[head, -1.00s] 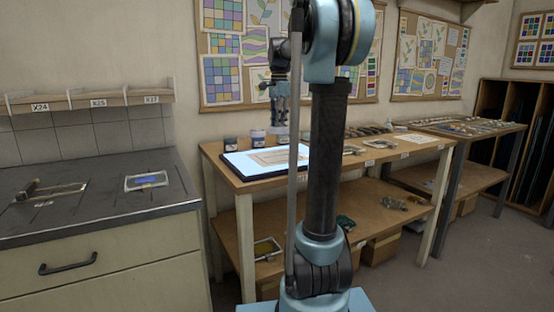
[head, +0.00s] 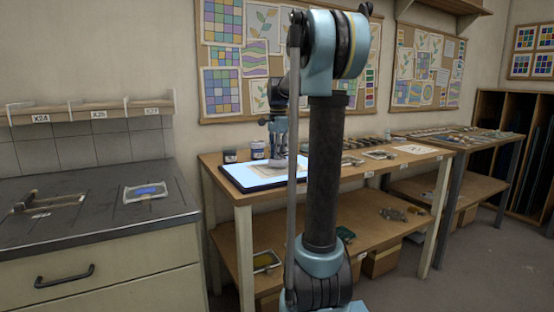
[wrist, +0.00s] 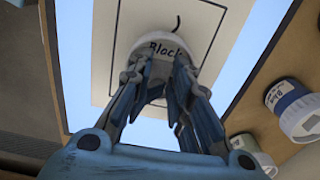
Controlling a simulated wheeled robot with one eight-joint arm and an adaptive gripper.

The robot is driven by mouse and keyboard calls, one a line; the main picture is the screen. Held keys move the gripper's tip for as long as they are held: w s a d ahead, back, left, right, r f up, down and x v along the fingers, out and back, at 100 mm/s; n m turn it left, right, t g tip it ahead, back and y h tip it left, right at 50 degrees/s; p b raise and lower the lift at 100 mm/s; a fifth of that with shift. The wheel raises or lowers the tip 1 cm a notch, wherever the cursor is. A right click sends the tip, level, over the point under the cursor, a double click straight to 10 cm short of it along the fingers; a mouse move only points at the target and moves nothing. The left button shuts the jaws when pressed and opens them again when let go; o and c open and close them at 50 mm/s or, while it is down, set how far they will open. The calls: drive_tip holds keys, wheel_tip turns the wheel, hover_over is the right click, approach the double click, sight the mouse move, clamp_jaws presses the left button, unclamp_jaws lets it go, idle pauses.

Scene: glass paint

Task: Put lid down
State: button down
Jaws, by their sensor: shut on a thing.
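My gripper (wrist: 158,66) is shut on a round white lid (wrist: 163,46) marked "Black". The lid is over the patterned sheet (wrist: 122,52) on the lit panel (wrist: 77,60); I cannot tell whether it touches the sheet. In the head view my gripper (head: 278,140) points down over the lit panel (head: 240,172) on the wooden table. Two paint jars stand beside the panel: one with a blue band and white lid (wrist: 290,103), and one partly hidden by my gripper (wrist: 245,143).
The jars also show at the panel's back edge in the head view, a dark one (head: 229,157) and a blue-banded one (head: 257,150). Glass pieces (head: 378,155) and a paper sheet (head: 416,149) lie further right on the table (head: 320,184). A dark counter (head: 95,200) is at left.

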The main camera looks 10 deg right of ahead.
drive_tip(key=shift+f, duration=0.7)
drive_tip(key=c, duration=1.4)
unclamp_jaws()
drive_tip(key=shift+o, duration=0.2)
wheel_tip(320, 180, up, 12)
drive_tip(key=shift+s, duration=0.1)
